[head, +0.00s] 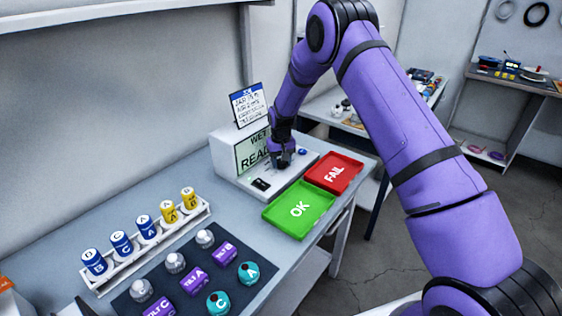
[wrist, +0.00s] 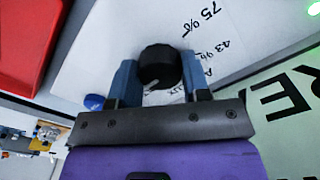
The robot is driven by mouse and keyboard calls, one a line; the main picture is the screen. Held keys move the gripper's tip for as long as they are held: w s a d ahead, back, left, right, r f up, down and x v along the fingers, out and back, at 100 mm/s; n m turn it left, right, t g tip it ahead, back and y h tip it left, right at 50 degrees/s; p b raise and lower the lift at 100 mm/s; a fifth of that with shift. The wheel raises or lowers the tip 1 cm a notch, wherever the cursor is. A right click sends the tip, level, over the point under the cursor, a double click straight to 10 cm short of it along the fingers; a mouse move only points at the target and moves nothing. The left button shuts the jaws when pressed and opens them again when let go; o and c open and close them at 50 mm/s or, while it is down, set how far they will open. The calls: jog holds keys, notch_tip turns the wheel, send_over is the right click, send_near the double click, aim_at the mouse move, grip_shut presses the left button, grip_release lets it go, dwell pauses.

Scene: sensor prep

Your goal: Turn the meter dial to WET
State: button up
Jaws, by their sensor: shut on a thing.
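The white meter (head: 228,172) stands at the back of the table, with a screen (head: 243,156) partly hidden by my arm. The screen shows "WE…" above "REA…". In the wrist view, the black round dial (wrist: 160,62) sits between the two fingers of my gripper (wrist: 158,80), which is shut on it. A pale pointer line shows on the dial's lower edge. Printed scale marks, including "75 %", lie on the white panel (wrist: 110,45) beside it. In the head view my gripper (head: 281,157) is down at the meter's base and hides the dial.
A green OK tray (head: 278,218) and a red FAIL tray (head: 350,163) lie right of the meter. A blue button (head: 302,152) is close to my gripper. A rack (head: 150,250) of labelled cans and a dark mat (head: 190,303) with sensors stand at front left.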

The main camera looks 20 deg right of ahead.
jog(key=shift+m, duration=0.8)
jog(key=o, duration=0.9)
jog(key=shift+r, duration=0.1)
notch_tip(320, 180, up, 11)
jog(key=shift+f, duration=0.2)
jog(key=shift+r, duration=0.1)
